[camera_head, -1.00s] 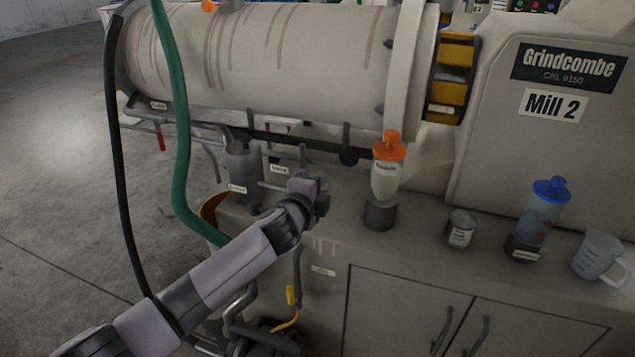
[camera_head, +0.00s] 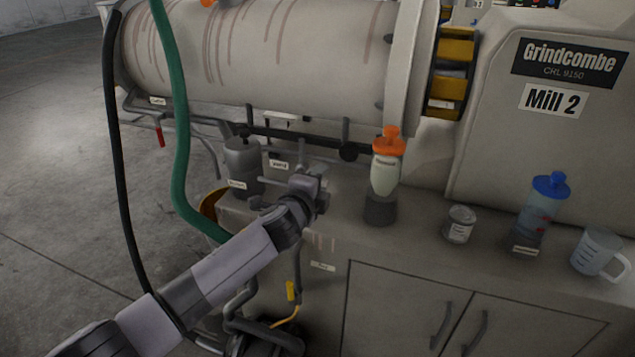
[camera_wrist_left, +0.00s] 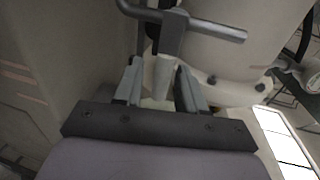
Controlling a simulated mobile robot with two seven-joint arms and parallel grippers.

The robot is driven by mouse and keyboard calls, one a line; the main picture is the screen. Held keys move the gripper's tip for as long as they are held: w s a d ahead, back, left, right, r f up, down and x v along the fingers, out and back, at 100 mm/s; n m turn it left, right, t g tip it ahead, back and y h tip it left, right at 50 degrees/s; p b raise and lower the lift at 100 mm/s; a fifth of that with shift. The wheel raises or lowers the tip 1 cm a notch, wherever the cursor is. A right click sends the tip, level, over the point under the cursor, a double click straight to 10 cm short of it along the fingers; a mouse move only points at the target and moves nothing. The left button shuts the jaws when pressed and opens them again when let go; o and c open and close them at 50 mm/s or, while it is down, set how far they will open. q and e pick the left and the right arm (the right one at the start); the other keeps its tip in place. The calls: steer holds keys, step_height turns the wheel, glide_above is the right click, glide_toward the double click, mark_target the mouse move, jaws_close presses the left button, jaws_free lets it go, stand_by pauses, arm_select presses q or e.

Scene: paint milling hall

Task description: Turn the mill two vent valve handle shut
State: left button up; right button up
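The mill two machine (camera_head: 490,150) carries a "Mill 2" sign. A small label (camera_head: 279,165) that seems to read "Vent" sits on the pipework under its drum. My left gripper (camera_head: 318,192) is just below and right of that label, over the bench edge. In the left wrist view a grey T-shaped handle (camera_wrist_left: 208,27) crosses just beyond the fingers, and its pale stem (camera_wrist_left: 163,75) stands between them. My left gripper (camera_wrist_left: 160,85) is open, with gaps seen on both sides of the stem. In the head view the gripper hides most of the handle. My right gripper is out of view.
An orange-capped bottle (camera_head: 386,170) stands close right of the gripper, a grey canister (camera_head: 242,165) close left. A tin (camera_head: 460,225), blue-capped bottle (camera_head: 540,212) and jug (camera_head: 597,252) stand further right. A green hose (camera_head: 181,130) and black cable (camera_head: 118,170) hang near my left arm.

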arm_select(q)
steer(key=p+v, duration=0.1)
steer(key=v, duration=0.6)
stand_by(0.4)
steer(key=shift+s, duration=0.1)
steer(key=s+a+f+n+g, duration=0.1)
steer(key=s+a+f+n, duration=0.3)
steer(key=s+f+n, duration=0.3)
steer(key=s+a+f+n+g, duration=0.2)
steer(key=s+a+f+n, duration=0.15)
steer(key=s+f, duration=0.4)
steer(key=s+a+f+n+y, duration=0.2)
steer(key=s+a+f+n, duration=0.2)
steer(key=s, duration=0.4)
steer(key=s+a+f+n+g+y, duration=0.1)
steer(key=s+a+f+n, duration=0.3)
steer(key=s+a+n, duration=0.2)
steer(key=s+a, duration=0.2)
steer(key=a, duration=0.1)
steer(key=shift+s+f+y+p, duration=0.2)
steer(key=shift+y+p, duration=0.1)
steer(key=shift+y, duration=0.1)
steer(key=shift+w, duration=0.1)
